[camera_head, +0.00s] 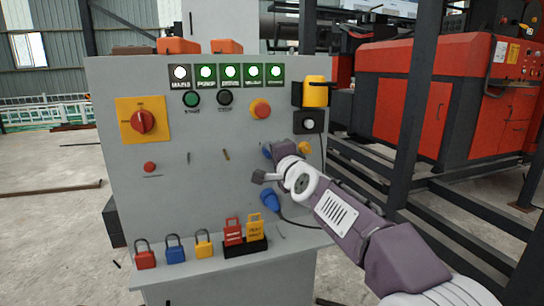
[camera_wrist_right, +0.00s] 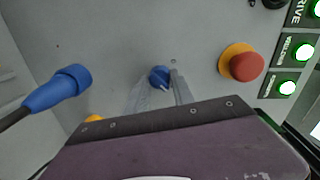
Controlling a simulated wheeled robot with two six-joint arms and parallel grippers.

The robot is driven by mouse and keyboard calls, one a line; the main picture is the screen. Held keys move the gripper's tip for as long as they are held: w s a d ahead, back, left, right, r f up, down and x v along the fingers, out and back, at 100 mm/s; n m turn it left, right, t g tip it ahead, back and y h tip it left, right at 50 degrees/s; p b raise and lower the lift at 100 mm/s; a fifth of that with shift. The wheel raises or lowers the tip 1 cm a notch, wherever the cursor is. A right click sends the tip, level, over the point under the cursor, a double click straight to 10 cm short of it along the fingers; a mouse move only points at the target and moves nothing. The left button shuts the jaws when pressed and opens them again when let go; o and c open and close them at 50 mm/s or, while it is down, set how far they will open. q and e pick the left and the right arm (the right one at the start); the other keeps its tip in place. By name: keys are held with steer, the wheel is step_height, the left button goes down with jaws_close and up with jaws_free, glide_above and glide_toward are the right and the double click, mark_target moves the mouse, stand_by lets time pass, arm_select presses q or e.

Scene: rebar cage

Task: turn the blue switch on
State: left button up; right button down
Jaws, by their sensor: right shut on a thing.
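The blue switch (camera_wrist_right: 159,76) is a small round knob on the face of the grey control panel (camera_head: 190,190). In the head view only part of the blue switch (camera_head: 266,151) shows beside my right gripper, whose wrist hides the rest. My right gripper (camera_wrist_right: 161,88) is at the panel, with one finger on each side of the knob, shut on it. A pale mark shows on the knob, but whether it stands at on or off I cannot tell. My left gripper is not in view.
A red emergency button (camera_wrist_right: 247,66) sits near the switch. A blue plug (camera_head: 270,201) with a dark cable is below my right wrist. A red rotary switch (camera_head: 143,121) is at upper left. Padlocks (camera_head: 176,253) stand on the bottom ledge. Dark steel posts (camera_head: 410,100) rise at right.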

stand_by(0.4)
steer(key=c, duration=1.1)
jaws_free()
steer(key=shift+s, duration=0.1)
steer(key=b+v, duration=0.1)
steer(key=v, duration=0.8)
steer(key=shift+b, duration=0.3)
